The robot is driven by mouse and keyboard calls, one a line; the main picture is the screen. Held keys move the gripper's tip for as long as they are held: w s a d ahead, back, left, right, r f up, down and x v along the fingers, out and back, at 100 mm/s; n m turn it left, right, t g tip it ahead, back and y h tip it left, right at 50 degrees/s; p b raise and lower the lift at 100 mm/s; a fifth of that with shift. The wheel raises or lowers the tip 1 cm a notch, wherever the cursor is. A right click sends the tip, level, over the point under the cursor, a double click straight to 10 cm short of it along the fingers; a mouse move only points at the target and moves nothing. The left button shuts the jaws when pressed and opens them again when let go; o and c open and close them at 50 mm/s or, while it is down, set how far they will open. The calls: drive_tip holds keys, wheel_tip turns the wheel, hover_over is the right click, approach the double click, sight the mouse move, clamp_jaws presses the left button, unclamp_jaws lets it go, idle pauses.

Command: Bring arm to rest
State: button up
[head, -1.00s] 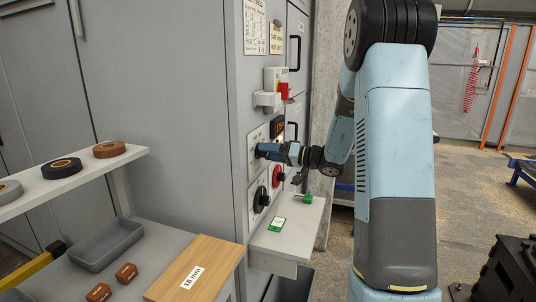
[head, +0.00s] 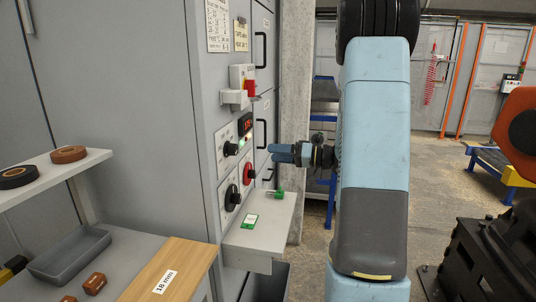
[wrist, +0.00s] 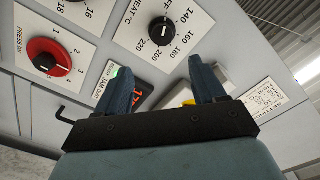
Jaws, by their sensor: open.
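My gripper (head: 272,153) is in front of the press's control panel in the head view, apart from it and empty. In the wrist view its two blue fingers (wrist: 160,65) are spread apart with nothing between them. The heat knob (wrist: 162,30) is black with its dial marked from 140 to 220; in the head view the upper black knob (head: 230,148) is clear of the fingers. The red knob (wrist: 45,58) shows at the left of the wrist view. A display with red digits (head: 245,124) is partly hidden by a finger in the wrist view.
Below the panel is a small grey shelf (head: 262,240) with a green-edged card (head: 249,221) and a green-handled item (head: 277,191). A bench at lower left holds a grey tray (head: 68,255) and a wooden board (head: 187,262). A dark machine (head: 465,265) stands at lower right.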

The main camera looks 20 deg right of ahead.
drive_tip(key=shift+s+d, duration=0.1)
drive_tip(key=shift+d, duration=0.05)
idle(0.4)
drive_tip(key=s+a+r+g+h, duration=0.35)
drive_tip(key=s+a+g, duration=0.55)
drive_tip(key=s+a, duration=0.6)
drive_tip(key=s+d+r+m+t+h, duration=0.1)
drive_tip(key=s+t+h, duration=0.1)
drive_tip(key=s+h, duration=0.3)
drive_tip(key=s+d+r+m+t+h, duration=0.1)
drive_tip(key=s+d+t+h, duration=0.1)
drive_tip(key=s+h, duration=0.4)
drive_tip(key=s, duration=0.3)
drive_tip(key=shift+r, duration=0.35)
drive_tip(key=shift+c, duration=0.3)
